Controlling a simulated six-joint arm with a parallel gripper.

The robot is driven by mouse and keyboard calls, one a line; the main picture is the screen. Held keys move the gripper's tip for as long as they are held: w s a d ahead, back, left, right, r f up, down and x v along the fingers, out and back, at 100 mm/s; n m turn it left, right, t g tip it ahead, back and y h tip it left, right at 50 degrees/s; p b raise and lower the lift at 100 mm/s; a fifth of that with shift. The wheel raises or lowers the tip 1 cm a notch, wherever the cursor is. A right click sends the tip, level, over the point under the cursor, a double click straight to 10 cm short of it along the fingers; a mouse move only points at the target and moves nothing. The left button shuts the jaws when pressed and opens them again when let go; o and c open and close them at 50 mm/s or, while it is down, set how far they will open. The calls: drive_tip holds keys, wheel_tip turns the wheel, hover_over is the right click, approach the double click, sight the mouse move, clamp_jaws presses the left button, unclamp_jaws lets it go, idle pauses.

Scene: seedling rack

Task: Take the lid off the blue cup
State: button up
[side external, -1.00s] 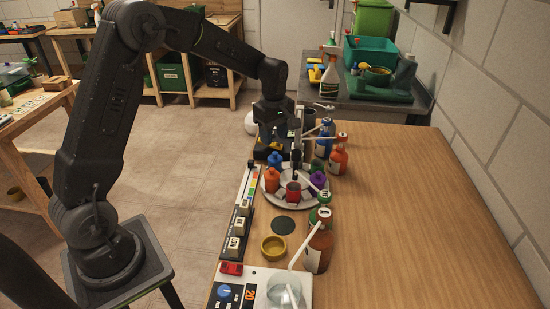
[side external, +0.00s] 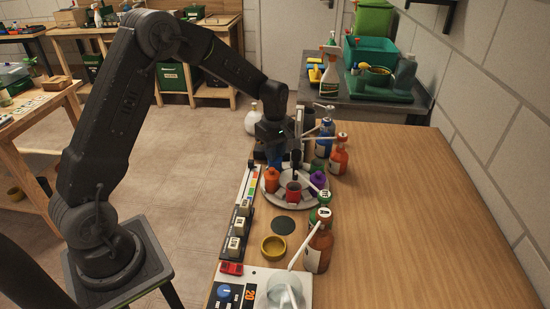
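The blue cup (side external: 276,159) stands at the back left of a round white tray (side external: 285,205). My gripper (side external: 275,147) points down directly over the blue cup, very close to its top. Its fingers and the cup's lid are too small and dark to make out. I cannot tell if the fingers touch the lid or are closed. Orange (side external: 271,180), red (side external: 293,191), purple (side external: 317,181) and green (side external: 316,166) containers share the tray.
Pump bottles stand right of the tray, including an orange one (side external: 338,160) and a brown one (side external: 318,250) in front. A yellow bowl (side external: 273,248) and a dark disc (side external: 284,226) lie nearer. The right of the wooden table (side external: 420,220) is clear.

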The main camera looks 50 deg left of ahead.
clamp_jaws()
drive_tip(key=shift+r, duration=0.1)
